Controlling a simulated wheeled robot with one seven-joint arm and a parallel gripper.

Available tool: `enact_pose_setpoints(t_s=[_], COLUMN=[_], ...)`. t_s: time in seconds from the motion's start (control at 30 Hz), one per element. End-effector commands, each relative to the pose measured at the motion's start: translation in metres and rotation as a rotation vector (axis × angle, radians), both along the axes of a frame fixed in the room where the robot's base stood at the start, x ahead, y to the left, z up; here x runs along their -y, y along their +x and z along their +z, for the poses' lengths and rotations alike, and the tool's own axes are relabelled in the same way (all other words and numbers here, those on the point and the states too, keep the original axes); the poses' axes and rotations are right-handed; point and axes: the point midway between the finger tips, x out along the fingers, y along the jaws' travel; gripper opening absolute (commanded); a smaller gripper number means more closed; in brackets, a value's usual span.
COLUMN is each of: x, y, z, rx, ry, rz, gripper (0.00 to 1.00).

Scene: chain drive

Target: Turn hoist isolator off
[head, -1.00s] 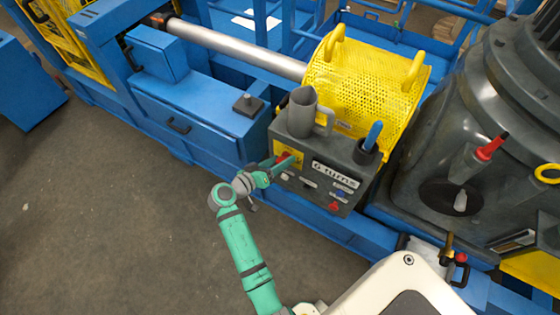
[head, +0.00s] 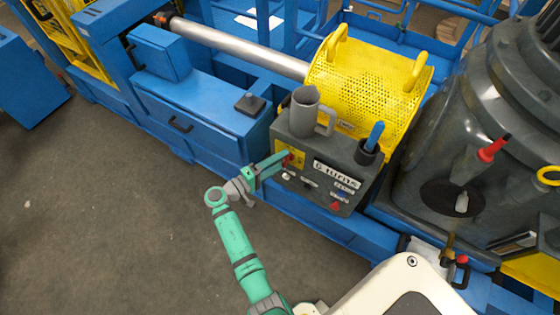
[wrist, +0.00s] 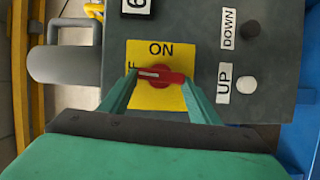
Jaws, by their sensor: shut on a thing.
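The isolator's red switch handle (wrist: 160,77) sits on a yellow plate (wrist: 154,101) on the dark grey control box. In the wrist view the handle lies crosswise, its white mark at the left end. "ON" reads above it, and a partly hidden label ending in "F" stands at the left. My gripper (wrist: 160,80) has one green finger at each end of the handle and is shut on it. In the head view my gripper (head: 284,160) reaches the box's left front from the left, and its fingers partly cover the plate and handle.
A grey mug (head: 303,112) and a dark cup (head: 367,152) with a blue-handled item stand on the control box (head: 345,150). UP (wrist: 244,85) and DOWN (wrist: 251,29) buttons lie right of the plate. A yellow mesh guard (head: 365,85) stands behind. The floor at left is clear.

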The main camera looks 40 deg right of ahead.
Motion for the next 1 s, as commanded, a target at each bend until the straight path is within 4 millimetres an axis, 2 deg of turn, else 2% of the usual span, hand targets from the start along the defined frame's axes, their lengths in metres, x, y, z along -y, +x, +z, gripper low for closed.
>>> enact_pose_setpoints(t_s=[0.3,0.77,0.8,0.83,1.0], x=[-0.0003,0.0003,0.0003,0.0004,0.0008], y=[-0.0015,-0.0024,-0.0024,-0.0024,-0.002], z=[-0.0021,-0.0026,-0.0026,-0.0026,-0.0022], rx=[-0.081,-0.091,-0.091,-0.09,-0.089], ry=[-0.033,-0.037,-0.037,-0.037,-0.036], rz=[-0.003,-0.005,-0.005,-0.005,-0.005], gripper=[0.34,0.34,0.66,0.73,0.75])
